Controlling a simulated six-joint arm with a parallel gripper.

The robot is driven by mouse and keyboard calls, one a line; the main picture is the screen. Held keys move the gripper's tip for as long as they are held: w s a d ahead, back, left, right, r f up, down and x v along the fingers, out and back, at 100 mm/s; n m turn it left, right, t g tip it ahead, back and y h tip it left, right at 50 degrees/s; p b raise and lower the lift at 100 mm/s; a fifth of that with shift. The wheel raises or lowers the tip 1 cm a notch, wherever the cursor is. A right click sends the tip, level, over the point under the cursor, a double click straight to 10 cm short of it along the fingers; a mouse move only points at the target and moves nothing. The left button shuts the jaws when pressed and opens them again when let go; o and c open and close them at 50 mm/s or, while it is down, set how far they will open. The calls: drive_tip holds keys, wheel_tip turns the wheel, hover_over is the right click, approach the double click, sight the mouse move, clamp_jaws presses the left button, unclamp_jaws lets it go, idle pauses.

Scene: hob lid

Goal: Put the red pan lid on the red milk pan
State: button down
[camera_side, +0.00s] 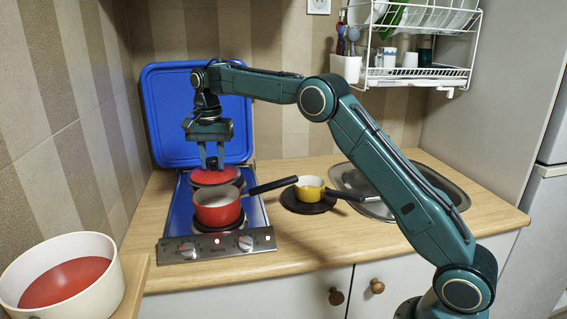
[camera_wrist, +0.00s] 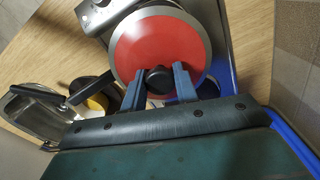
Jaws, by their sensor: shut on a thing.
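The red pan lid (camera_side: 214,176) has a pale metal rim and a black knob (camera_wrist: 158,79). My gripper (camera_side: 212,164) is shut on the knob from above, with one finger on each side in the wrist view (camera_wrist: 160,82). The lid (camera_wrist: 155,42) is low over the back of the hob. I cannot tell whether it touches anything underneath. The red milk pan (camera_side: 214,215) stands open on the front burner, just in front of the lid, its black handle (camera_side: 273,185) pointing right. In the wrist view the lid hides most of the pan.
A small yellow pan (camera_side: 309,190) stands on a dark round mat right of the hob. A blue hob cover (camera_side: 160,112) stands upright behind. The sink (camera_side: 355,181) is at the right. A cream pot (camera_side: 105,252) with red contents is at the front left.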

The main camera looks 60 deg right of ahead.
sight(214, 170)
drive_tip(key=shift+f, duration=0.1)
drive_tip(key=shift+f, duration=2.4)
drive_tip(key=shift+f, duration=0.2)
drive_tip(key=c, duration=1)
unclamp_jaws()
drive_tip(key=shift+r, duration=6.85)
